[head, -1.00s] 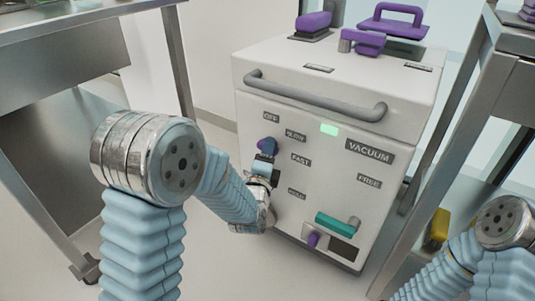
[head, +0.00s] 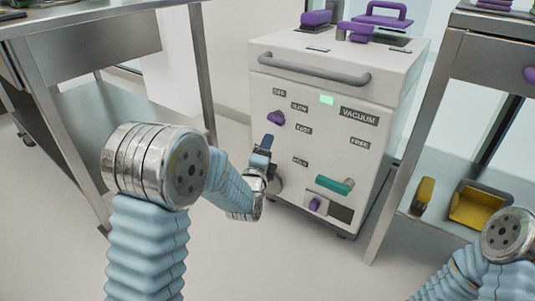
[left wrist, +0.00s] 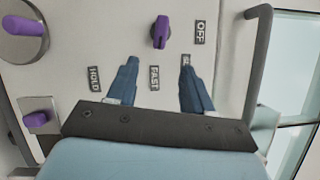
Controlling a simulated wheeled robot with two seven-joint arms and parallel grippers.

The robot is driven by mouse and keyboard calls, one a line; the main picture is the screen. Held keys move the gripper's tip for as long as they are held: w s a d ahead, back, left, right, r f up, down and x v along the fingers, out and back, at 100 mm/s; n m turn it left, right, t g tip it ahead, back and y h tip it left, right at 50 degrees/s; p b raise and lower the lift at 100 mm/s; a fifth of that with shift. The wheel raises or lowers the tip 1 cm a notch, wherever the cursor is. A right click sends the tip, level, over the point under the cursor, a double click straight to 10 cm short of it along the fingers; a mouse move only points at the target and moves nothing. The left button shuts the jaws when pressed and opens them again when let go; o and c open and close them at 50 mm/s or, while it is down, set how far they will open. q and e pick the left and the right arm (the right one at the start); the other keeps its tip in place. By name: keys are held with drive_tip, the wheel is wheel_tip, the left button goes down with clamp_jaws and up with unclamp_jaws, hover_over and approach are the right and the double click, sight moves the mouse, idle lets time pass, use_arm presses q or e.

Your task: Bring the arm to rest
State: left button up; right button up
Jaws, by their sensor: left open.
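The white cabinet (head: 330,100) carries a purple knob (head: 276,118) among labels OFF, SLOW, FAST and HOLD. My left gripper (head: 267,142) is open and empty in front of the cabinet, just below and left of the knob. In the left wrist view, the open fingers (left wrist: 160,64) point toward the cabinet face, and the knob (left wrist: 160,32) lies beyond the tips, apart from them. One finger partly covers a label. My right arm shows at the lower right, but its gripper is not in view.
A grey handle bar (head: 313,70) and a teal lever (head: 334,185) stick out from the cabinet. A steel table (head: 90,60) stands at left. A steel rack (head: 400,140) at right holds a yellow bin (head: 476,206). The floor left of the cabinet is clear.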

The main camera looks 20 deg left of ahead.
use_arm(q)
drive_tip(key=shift+s, duration=0.3)
use_arm(e)
drive_tip(key=shift+s+d, duration=0.1)
drive_tip(key=shift+s, duration=0.25)
use_arm(q)
drive_tip(key=shift+f, duration=0.1)
